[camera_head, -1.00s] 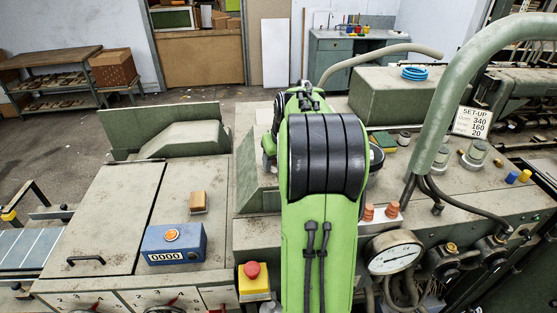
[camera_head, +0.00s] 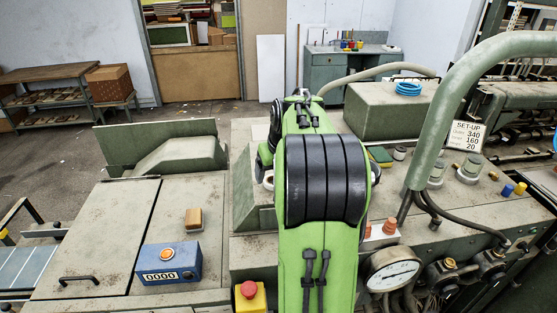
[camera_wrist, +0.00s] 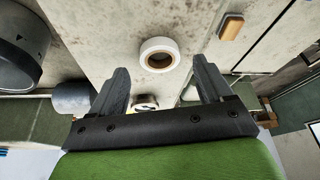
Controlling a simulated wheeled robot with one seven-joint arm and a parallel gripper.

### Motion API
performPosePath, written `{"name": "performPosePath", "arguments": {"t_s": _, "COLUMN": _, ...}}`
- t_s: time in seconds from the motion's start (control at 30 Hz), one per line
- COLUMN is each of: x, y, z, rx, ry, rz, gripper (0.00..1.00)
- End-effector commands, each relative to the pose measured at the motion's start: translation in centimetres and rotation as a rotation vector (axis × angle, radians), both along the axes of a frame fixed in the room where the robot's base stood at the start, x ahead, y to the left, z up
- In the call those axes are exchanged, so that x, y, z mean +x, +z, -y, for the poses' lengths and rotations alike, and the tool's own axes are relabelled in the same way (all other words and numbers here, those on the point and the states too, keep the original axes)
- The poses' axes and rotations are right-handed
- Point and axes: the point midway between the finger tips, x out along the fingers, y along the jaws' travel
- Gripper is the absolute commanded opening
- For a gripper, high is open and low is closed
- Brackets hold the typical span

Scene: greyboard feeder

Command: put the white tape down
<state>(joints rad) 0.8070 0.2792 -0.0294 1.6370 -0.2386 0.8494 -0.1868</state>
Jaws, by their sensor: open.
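The white tape (camera_wrist: 159,55) is a white roll with a brown core. In the wrist view it lies on the worn grey machine top (camera_wrist: 105,30), just beyond my fingertips and roughly centred between them. My gripper (camera_wrist: 160,75) is open, with its two dark fingers apart and nothing held between them. In the head view my green arm hides my gripper, and I cannot make out the tape clearly there.
A tan block (camera_head: 193,218) and a blue counter box (camera_head: 170,263) sit on the left panels. A red emergency button (camera_head: 249,289) stands at the front. A thick green pipe (camera_head: 433,130) rises at the right. Blue rings (camera_head: 408,89) lie on a green housing.

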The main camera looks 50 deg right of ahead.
Motion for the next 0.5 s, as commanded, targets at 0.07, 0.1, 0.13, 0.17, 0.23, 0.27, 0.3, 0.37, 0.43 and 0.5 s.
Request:
{"name": "performPosePath", "arguments": {"t_s": 0.07, "x": -0.8, "y": 2.1, "z": -0.2, "rx": -0.007, "ry": -0.002, "rz": 0.006, "gripper": 0.79}}
{"name": "performPosePath", "arguments": {"t_s": 0.1, "x": -1.2, "y": 3.2, "z": -0.4, "rx": -0.006, "ry": -0.002, "rz": 0.006, "gripper": 0.79}}
{"name": "performPosePath", "arguments": {"t_s": 0.13, "x": -1.5, "y": 4.0, "z": -0.5, "rx": -0.006, "ry": -0.002, "rz": 0.005, "gripper": 0.79}}
{"name": "performPosePath", "arguments": {"t_s": 0.17, "x": -1.8, "y": 4.7, "z": -0.7, "rx": -0.006, "ry": -0.002, "rz": 0.005, "gripper": 0.79}}
{"name": "performPosePath", "arguments": {"t_s": 0.23, "x": -2.3, "y": 6.3, "z": -0.9, "rx": -0.005, "ry": -0.002, "rz": 0.005, "gripper": 0.79}}
{"name": "performPosePath", "arguments": {"t_s": 0.27, "x": -2.6, "y": 6.8, "z": -1.0, "rx": -0.005, "ry": -0.002, "rz": 0.003, "gripper": 0.79}}
{"name": "performPosePath", "arguments": {"t_s": 0.3, "x": -2.7, "y": 7.4, "z": -1.1, "rx": -0.005, "ry": -0.002, "rz": 0.004, "gripper": 0.79}}
{"name": "performPosePath", "arguments": {"t_s": 0.37, "x": -3.0, "y": 8.1, "z": -1.3, "rx": -0.004, "ry": -0.002, "rz": 0.005, "gripper": 0.79}}
{"name": "performPosePath", "arguments": {"t_s": 0.43, "x": -3.2, "y": 8.5, "z": -1.4, "rx": -0.002, "ry": -0.003, "rz": 0.002, "gripper": 0.79}}
{"name": "performPosePath", "arguments": {"t_s": 0.5, "x": -3.3, "y": 8.6, "z": -1.4, "rx": -0.002, "ry": -0.003, "rz": 0.002, "gripper": 0.79}}
